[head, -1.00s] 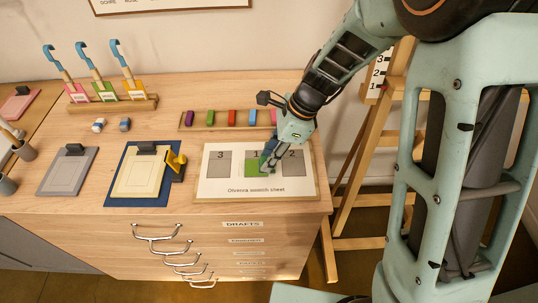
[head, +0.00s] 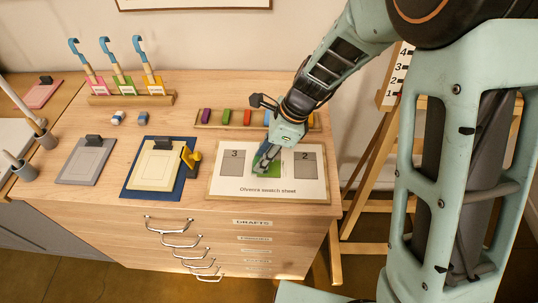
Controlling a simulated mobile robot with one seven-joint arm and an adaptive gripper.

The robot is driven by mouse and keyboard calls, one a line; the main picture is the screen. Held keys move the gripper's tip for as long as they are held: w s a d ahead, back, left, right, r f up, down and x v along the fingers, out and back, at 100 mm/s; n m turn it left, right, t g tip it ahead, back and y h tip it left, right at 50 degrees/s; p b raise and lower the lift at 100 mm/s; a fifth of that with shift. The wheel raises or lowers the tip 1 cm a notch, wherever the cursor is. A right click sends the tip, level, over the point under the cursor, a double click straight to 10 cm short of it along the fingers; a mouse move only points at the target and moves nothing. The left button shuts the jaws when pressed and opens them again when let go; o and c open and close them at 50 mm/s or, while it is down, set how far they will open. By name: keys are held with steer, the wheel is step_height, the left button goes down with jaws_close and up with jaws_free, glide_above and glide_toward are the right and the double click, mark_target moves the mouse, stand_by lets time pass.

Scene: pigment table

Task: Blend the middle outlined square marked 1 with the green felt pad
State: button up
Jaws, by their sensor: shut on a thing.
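The white swatch sheet (head: 312,187) lies on the chest top with three outlined squares. The left square, marked 3 (head: 234,168), and the right square, marked 2 (head: 306,168), are grey. The middle square (head: 276,170) is green over most of what shows; its number is hidden by my gripper. My gripper (head: 262,163) points down at this square, its tips over the square's left part. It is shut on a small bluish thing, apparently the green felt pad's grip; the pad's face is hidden. I cannot tell how firmly it touches the sheet.
Behind the sheet, a tray (head: 214,126) holds several coloured sticks. An easel (head: 364,180) stands right.

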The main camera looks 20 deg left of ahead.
steer(key=shift+a, duration=0.25)
steer(key=shift+d+f, duration=0.1)
steer(key=shift+d, duration=0.05)
steer(key=shift+w+d, duration=0.2)
steer(key=shift+d, duration=0.65)
steer(key=shift+w+d, duration=0.2)
steer(key=shift+d, duration=0.7)
steer(key=shift+w+d, duration=0.2)
steer(key=shift+d, duration=0.65)
steer(key=shift+s+r, duration=0.1)
steer(key=shift+r, duration=0.1)
steer(key=shift+s+a+f+p, duration=0.1)
steer(key=shift+s+a+p, duration=0.15)
steer(key=shift+a, duration=0.65)
steer(key=shift+s+a+f+p, duration=0.1)
steer(key=shift+s+a+p, duration=0.15)
steer(key=shift+a, duration=0.6)
steer(key=shift+s+a+p, duration=0.25)
steer(key=shift+a, duration=0.65)
steer(key=shift+r, duration=0.1)
